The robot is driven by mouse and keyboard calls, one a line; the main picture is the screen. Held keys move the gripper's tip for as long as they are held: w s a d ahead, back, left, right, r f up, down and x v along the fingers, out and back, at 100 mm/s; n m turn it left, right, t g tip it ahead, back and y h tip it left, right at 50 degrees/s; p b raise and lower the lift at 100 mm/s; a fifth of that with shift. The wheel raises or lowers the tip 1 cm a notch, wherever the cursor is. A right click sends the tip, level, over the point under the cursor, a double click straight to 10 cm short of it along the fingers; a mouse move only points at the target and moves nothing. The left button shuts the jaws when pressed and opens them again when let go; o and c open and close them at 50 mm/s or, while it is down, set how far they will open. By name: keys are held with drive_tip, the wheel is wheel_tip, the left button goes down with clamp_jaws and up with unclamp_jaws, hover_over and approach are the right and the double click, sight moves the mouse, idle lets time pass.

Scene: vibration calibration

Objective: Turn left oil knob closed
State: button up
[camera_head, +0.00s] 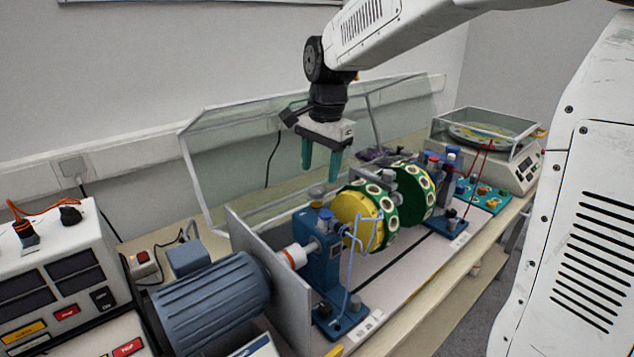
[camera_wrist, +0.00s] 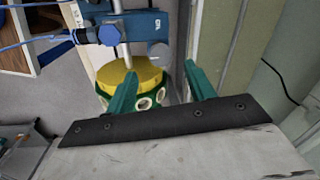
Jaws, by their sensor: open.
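The left blue bearing stand (camera_head: 320,262) stands at the motor end of the rig and also shows at the top of the wrist view (camera_wrist: 140,25). A small blue knob (camera_head: 325,214) sits on top of it; a grey round cap (camera_head: 317,191) shows just behind. In the wrist view a blue faceted knob (camera_wrist: 110,35) is at the stand's edge. I cannot tell which of these is the oil knob. My gripper (camera_head: 321,168) points down above the left stand, apart from it. Its green fingers (camera_wrist: 160,71) are open with nothing held between them.
A yellow and green rotor (camera_head: 363,215) lies right of the stand. A clear cover (camera_head: 225,150) stands tilted open behind the rig. A right blue stand (camera_head: 445,195) is farther back.

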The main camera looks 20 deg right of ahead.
sight(317, 190)
drive_tip(key=shift+w+a+f, duration=0.1)
drive_tip(key=shift+f, duration=1.05)
drive_tip(key=shift+w+a+f, duration=0.1)
drive_tip(key=shift+f, duration=1.05)
